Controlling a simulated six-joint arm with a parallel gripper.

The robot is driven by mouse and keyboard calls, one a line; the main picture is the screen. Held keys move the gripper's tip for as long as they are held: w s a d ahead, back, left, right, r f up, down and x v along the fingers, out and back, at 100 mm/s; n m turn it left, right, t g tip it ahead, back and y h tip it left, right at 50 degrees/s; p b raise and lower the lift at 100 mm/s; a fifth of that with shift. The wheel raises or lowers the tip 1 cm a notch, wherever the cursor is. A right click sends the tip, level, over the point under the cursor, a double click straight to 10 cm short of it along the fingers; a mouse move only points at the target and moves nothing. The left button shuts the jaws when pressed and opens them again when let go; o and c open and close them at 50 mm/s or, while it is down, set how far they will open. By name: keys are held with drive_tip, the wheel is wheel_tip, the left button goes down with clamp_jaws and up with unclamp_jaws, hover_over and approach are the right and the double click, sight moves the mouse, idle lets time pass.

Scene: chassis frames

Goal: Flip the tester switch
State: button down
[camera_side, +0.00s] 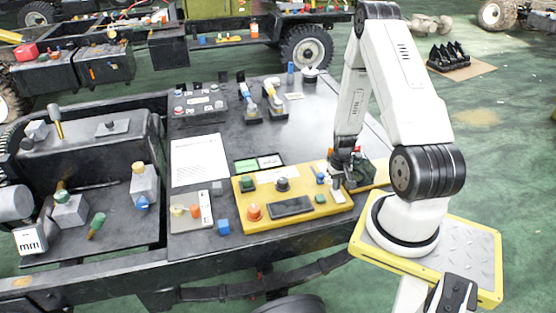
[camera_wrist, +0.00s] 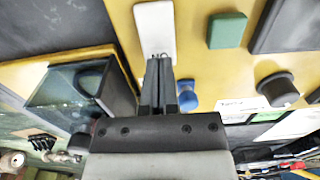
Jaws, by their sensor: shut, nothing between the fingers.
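The yellow tester panel (camera_side: 262,219) lies flat on the dark bench and carries a dark display, an orange-red button and several knobs. A white rounded piece (camera_wrist: 155,30), which looks like the switch plate, sits on the panel; it also shows near the panel's right end in the side view (camera_side: 338,195). My gripper (camera_wrist: 158,58) is shut and empty, pointing down with its fingertips over the lower end of this white piece. I cannot tell whether they touch. The switch's position is hidden by the fingers.
On the panel close by are a blue knob (camera_wrist: 188,97), a green block (camera_wrist: 227,30) and a black knob (camera_wrist: 278,90). A dark box (camera_wrist: 82,92) stands beside my fingers. A white sheet (camera_side: 199,158) lies behind the panel. The bench's back right is mostly clear.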

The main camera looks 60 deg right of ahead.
drive_tip(key=shift+f, duration=0.5)
idle(0.4)
drive_tip(key=shift+r, duration=3.55)
drive_tip(key=shift+w+a+r, duration=0.1)
drive_tip(key=shift+w+a, duration=0.05)
drive_tip(key=w+a+r+n+t, duration=0.1)
drive_tip(key=w+a+r+n, duration=0.2)
drive_tip(key=w+a+r, duration=0.5)
drive_tip(key=w+a+r+n+t, duration=0.1)
drive_tip(key=a+r+n, duration=0.35)
drive_tip(key=a, duration=0.75)
drive_tip(key=s+a+r+n, duration=0.1)
drive_tip(key=a+r, duration=0.3)
drive_tip(key=a, duration=0.4)
drive_tip(key=shift+s+r+t, duration=0.3)
